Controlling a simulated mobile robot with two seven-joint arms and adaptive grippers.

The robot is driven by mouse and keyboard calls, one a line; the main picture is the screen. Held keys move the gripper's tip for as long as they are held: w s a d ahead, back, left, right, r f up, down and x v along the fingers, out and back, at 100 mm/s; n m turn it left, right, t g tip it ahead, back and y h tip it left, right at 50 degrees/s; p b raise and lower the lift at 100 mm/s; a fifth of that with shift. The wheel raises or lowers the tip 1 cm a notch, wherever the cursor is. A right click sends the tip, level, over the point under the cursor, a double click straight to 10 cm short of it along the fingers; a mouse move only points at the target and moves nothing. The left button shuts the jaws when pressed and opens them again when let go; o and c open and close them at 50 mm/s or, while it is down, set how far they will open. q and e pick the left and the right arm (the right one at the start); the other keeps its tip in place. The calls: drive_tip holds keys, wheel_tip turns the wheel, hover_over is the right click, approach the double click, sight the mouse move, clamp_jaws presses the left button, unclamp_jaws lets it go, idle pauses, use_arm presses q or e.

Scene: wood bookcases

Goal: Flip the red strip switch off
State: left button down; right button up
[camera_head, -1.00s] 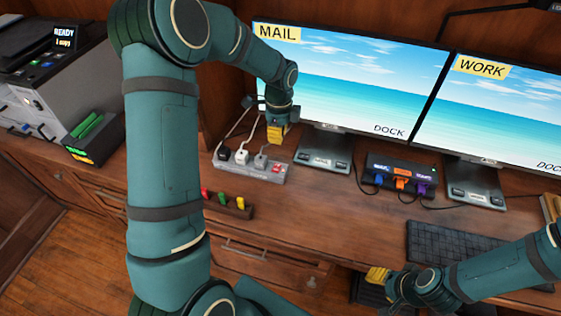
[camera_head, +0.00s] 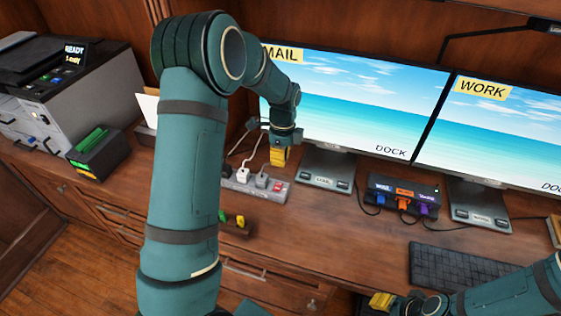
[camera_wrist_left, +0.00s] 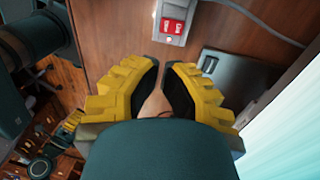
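The grey power strip (camera_head: 240,184) lies on the desk below the left monitor, with plugs in its left part. Its red switch (camera_head: 278,186) is at the right end. In the left wrist view the red switch (camera_wrist_left: 173,26) is at the top, with white marks on it; its position is hard to read. My left gripper (camera_head: 279,157) hangs above and behind the strip's right end, apart from the switch. Its yellow fingers (camera_wrist_left: 162,72) nearly meet at the tips, with a thin gap and nothing between them. My right gripper (camera_head: 381,301) is low at the front, partly cut off.
The left monitor (camera_head: 345,100) and its stand (camera_head: 325,169) are close to the left gripper. A dock (camera_head: 404,195) with coloured plugs is to the right, a keyboard (camera_head: 455,268) at the front right. A small rack with coloured pegs (camera_head: 236,228) lies before the strip.

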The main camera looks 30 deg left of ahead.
sight(279, 190)
use_arm(q)
drive_tip(key=f, duration=0.3)
drive_tip(key=s+f+b, duration=0.1)
drive_tip(key=f, duration=0.7)
drive_tip(key=shift+s+d+f+b, duration=0.2)
drive_tip(key=shift+s+b, duration=0.05)
drive_tip(key=shift+b, duration=0.15)
use_arm(e)
drive_tip(key=shift+s+a+f, duration=0.1)
drive_tip(key=shift+s+f, duration=0.05)
drive_tip(key=shift+f, duration=0.35)
drive_tip(key=shift+s+f, duration=0.15)
drive_tip(key=shift+f, duration=0.3)
